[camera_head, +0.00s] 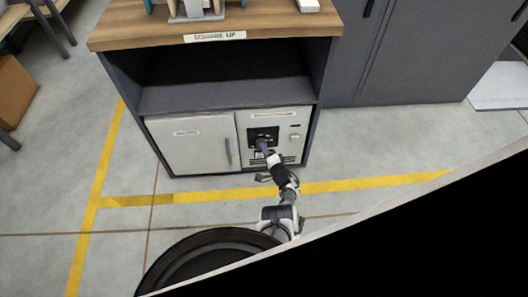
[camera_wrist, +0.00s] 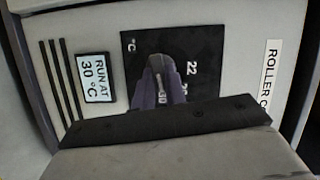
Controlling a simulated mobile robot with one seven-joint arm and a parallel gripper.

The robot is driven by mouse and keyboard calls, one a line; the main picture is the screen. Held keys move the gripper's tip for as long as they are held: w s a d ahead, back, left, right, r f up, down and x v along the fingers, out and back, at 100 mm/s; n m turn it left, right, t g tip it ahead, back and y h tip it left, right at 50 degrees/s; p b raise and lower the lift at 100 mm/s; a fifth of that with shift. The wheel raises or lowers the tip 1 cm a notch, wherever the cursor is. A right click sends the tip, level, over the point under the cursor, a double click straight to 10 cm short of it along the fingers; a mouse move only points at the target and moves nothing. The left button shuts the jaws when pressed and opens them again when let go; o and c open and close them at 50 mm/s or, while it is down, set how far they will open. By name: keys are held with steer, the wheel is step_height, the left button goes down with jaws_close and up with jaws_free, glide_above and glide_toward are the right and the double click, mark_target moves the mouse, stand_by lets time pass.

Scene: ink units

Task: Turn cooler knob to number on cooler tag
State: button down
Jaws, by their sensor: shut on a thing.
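The white cooler unit (camera_head: 283,121) sits in the lower part of a dark cabinet. The cooler tag (camera_wrist: 92,77) reads "RUN AT 30 °C". My gripper (camera_head: 264,151) reaches the dial from the front. In the wrist view my gripper (camera_wrist: 160,88) is shut on the grey knob (camera_wrist: 157,63), with dark fingers on both sides. The knob's pointer and its exact setting are hidden.
A white door (camera_head: 185,150) with a handle is left of the control panel. The wooden cabinet top (camera_head: 150,35) carries objects and a "SQUARE UP" label. Dark cupboards (camera_head: 400,60) stand at right. The floor in front is mostly clear, with yellow lines.

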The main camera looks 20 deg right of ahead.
steer(key=shift+f+m+t+b, duration=0.15)
steer(key=shift+m+t+b, duration=0.15)
steer(key=shift+m+b, duration=0.35)
steer(key=shift+m, duration=0.25)
steer(key=c, duration=1.4)
jaws_free()
steer(key=shift+c, duration=0.2)
steer(key=s+d+p, duration=0.1)
steer(key=s+p, duration=0.5)
steer(key=s, duration=0.7)
steer(key=shift+s+d, duration=0.2)
steer(key=shift+s, duration=0.15)
steer(key=shift+s, duration=0.1)
